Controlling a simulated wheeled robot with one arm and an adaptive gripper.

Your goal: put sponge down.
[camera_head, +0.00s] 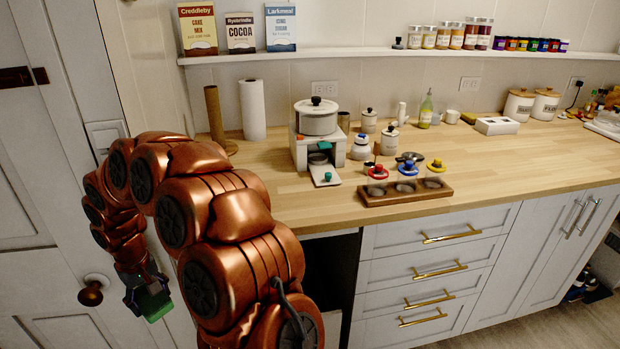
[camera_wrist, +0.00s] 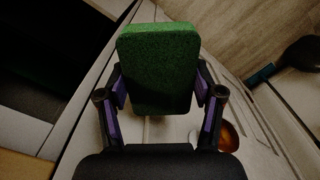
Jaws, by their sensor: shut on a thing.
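The sponge is a green rounded block. In the wrist view the sponge (camera_wrist: 158,65) fills the space between the two fingers of my gripper (camera_wrist: 160,95), which is shut on it. In the head view my gripper (camera_head: 146,294) hangs at the lower left, in front of the white door. The sponge (camera_head: 155,305) shows there as a small green patch at its tip. It is held in the air, left of the counter and below its top.
The wooden counter (camera_head: 480,165) holds a white appliance (camera_head: 318,150), a wooden tray (camera_head: 405,193) with round slots, jars and canisters. Bare wood shows along the front edge and right of the tray. A door knob (camera_head: 93,291) is close to my gripper. A dark opening is under the counter.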

